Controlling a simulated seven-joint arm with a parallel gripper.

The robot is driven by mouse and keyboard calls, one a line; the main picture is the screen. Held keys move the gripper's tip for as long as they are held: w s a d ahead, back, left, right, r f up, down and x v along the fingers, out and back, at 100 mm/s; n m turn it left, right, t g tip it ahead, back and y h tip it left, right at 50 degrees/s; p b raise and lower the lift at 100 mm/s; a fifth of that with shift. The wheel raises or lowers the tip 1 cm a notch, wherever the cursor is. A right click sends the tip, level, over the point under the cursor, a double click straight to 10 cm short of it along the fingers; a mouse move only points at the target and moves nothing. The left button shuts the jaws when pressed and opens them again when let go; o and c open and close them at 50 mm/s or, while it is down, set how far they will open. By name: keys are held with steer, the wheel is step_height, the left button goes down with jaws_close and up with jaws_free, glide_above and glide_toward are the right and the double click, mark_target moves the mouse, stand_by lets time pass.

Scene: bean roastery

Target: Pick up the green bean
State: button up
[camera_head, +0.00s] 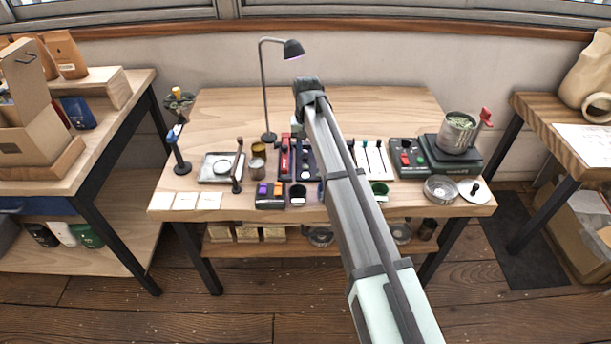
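A single green bean cannot be made out at this size. Green contents, possibly beans, show in a metal cup (457,132) on the dark scale-like device at the table's right side. A small green-rimmed cup (379,190) stands near the front edge, right of my arm. My arm reaches from the bottom right up over the middle of the wooden table (225,108). The arm also covers part of the table's middle.
A desk lamp (292,49) rises at the back left of my arm. A tray (220,167), small jars, dark racks and a control box (408,158) crowd the middle. The back of the table is mostly clear.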

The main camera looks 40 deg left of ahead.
glide_above(305, 173)
steer(key=f, duration=0.4)
steer(key=shift+d+f, duration=0.4)
steer(key=shift+a+f, duration=0.15)
steer(key=shift+f, duration=1.2)
steer(key=shift+a+f, duration=0.15)
steer(key=shift+f, duration=1.2)
steer(key=shift+c, duration=0.2)
jaws_close()
